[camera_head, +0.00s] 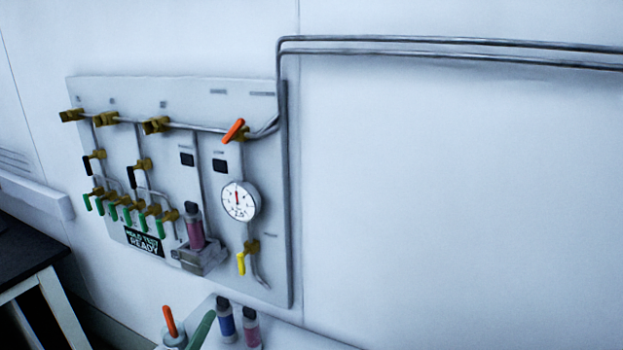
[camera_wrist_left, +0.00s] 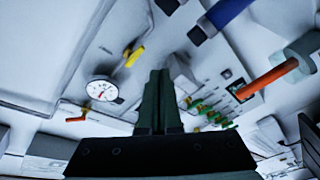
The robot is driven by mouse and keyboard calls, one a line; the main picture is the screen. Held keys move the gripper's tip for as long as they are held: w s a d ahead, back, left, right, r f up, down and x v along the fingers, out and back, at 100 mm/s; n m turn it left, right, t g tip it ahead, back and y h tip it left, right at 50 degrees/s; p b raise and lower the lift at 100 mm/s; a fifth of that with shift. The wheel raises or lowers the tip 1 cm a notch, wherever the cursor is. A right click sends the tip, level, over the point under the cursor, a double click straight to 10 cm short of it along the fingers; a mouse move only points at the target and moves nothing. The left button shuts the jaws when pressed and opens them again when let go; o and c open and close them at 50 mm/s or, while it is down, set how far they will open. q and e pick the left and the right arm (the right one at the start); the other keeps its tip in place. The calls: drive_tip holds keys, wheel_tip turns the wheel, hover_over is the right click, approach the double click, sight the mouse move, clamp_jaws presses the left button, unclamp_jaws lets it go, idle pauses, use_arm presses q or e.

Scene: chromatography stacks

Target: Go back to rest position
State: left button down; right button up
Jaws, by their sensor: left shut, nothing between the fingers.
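My left gripper (camera_wrist_left: 157,82) shows in the left wrist view as two long dark green fingers lying together, shut with nothing between them. In the head view only a short green piece of the left gripper (camera_head: 203,329) shows at the bottom edge, in front of the shelf and beside the loose bottles. The rest of my left arm is out of that view. My right gripper is in neither view.
A wall panel (camera_head: 140,88) carries valves, a round gauge (camera_head: 240,201) and a magenta bottle (camera_head: 194,230) in a holder. Below stand a blue bottle (camera_head: 226,322), another magenta bottle (camera_head: 251,328) and an orange-handled item (camera_head: 170,322). A dark table (camera_head: 25,250) stands left.

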use_arm(q)
drive_tip(key=s+d+f+m+g, duration=0.3)
drive_tip(key=s+f+m+g, duration=0.1)
drive_tip(key=s+f, duration=0.7)
drive_tip(key=s+d+f+m+g, duration=0.4)
drive_tip(key=s+f+m+g, duration=0.1)
drive_tip(key=s+f, duration=0.7)
drive_tip(key=shift+s+d+f+m, duration=0.15)
drive_tip(key=shift+s+f+m, duration=0.15)
drive_tip(key=shift+m, duration=0.6)
